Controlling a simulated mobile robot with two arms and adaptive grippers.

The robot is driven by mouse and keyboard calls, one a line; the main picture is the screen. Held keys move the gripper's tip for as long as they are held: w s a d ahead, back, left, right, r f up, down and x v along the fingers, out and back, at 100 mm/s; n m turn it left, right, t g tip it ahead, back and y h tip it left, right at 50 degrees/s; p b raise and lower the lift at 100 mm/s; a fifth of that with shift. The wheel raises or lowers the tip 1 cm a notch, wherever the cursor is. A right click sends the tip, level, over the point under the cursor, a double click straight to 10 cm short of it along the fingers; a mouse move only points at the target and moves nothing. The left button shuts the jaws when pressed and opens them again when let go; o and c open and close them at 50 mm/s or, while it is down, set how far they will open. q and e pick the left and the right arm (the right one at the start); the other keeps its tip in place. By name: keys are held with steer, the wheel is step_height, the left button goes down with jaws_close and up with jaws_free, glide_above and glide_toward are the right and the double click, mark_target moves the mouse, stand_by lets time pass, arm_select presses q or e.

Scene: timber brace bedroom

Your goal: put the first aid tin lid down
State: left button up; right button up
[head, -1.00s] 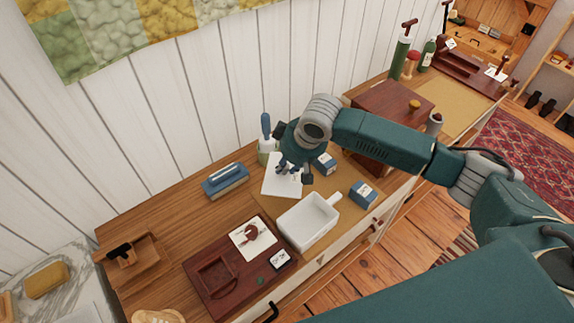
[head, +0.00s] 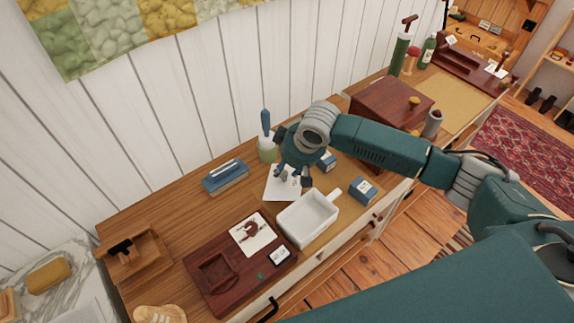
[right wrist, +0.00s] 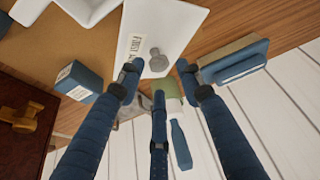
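The first aid tin lid (head: 277,190) is a white plate with a grey knob and a printed label. It appears to lie flat on the dresser top, partly hidden by my right gripper. It also shows in the right wrist view (right wrist: 187,22). My right gripper (head: 293,181) is over the lid, its fingers spread, and the knob shows between the fingertips in the right wrist view (right wrist: 157,75). The fingers seem clear of the knob. The open white tin (head: 308,219) stands in front of the lid. My left gripper is not in view.
A blue-topped block (head: 225,178) lies left of the lid. A blue-handled bottle (head: 266,140) stands behind it. Small blue boxes (head: 362,190) are to the right. A dark red tray (head: 240,268) lies at front left. Bare wood (head: 185,222) is left of the lid.

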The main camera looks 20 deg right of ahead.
steer(key=shift+w+r, duration=0.1)
steer(key=shift+r, duration=0.45)
steer(key=b+v, duration=0.2)
steer(key=v, duration=1)
